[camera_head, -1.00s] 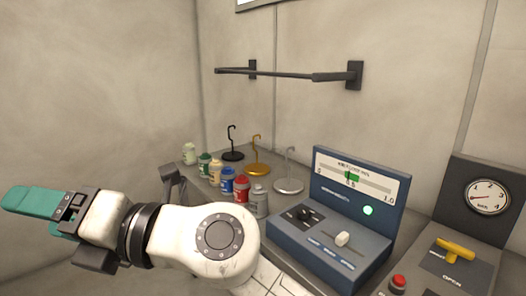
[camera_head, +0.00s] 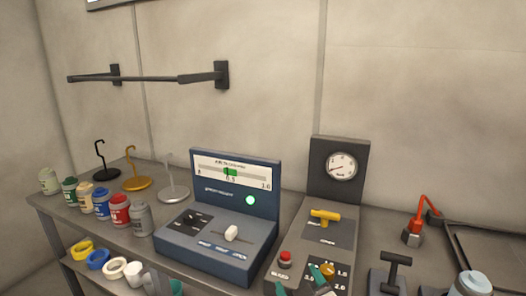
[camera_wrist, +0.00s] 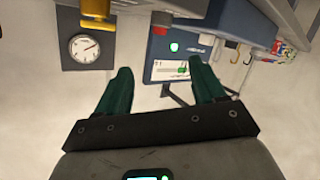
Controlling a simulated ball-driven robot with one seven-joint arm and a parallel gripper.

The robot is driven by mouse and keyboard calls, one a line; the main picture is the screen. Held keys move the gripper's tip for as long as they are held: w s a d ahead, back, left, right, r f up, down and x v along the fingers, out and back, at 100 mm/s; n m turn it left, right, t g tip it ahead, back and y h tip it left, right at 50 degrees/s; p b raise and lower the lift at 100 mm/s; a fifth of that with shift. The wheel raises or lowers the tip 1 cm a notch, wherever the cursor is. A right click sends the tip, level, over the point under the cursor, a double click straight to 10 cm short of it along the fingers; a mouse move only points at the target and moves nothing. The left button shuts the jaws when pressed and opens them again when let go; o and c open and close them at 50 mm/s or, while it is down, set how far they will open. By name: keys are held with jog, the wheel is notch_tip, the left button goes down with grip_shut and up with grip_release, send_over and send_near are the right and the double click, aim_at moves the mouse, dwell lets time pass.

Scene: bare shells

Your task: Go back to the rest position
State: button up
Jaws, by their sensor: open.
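My gripper (camera_wrist: 162,85) shows in the wrist view with its two green fingers spread apart and nothing between them. The wrist view is upside down, with the bench at the top and the gauge panel and blue console beyond the fingers. In the head view, two green pieces that look like my fingertips (camera_head: 301,283) show at the bottom edge, in front of the panel with the red button. The rest of my arm is out of the head view.
The bench holds a blue console (camera_head: 215,250), a gauge (camera_head: 342,166), a yellow handle (camera_head: 325,215), a red button (camera_head: 285,257), several jars (camera_head: 120,210) and hook stands (camera_head: 136,182). Coloured rings (camera_head: 98,259) lie on a lower shelf. A dark rail (camera_head: 140,79) crosses the wall.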

jog(key=s+d+f+m+g+h, duration=0.15)
jog(key=s+d+f+g, duration=0.25)
jog(key=s+d+f, duration=0.4)
jog(key=s+d+f+m+g+h, duration=0.1)
jog(key=s+d+f+m+g, duration=0.2)
jog(key=s+d+f, duration=0.55)
jog(key=s+d+f+m+g, duration=0.1)
jog(key=s+d+f+g, duration=0.1)
jog(key=s, duration=0.7)
jog(key=s+d+f+m+g, duration=0.1)
jog(key=s+f+g, duration=0.3)
jog(key=s, duration=0.4)
jog(key=shift+s+d+f+g, duration=0.4)
jog(key=shift+d+f, duration=0.05)
jog(key=shift+f, duration=0.4)
jog(key=shift+c, duration=0.3)
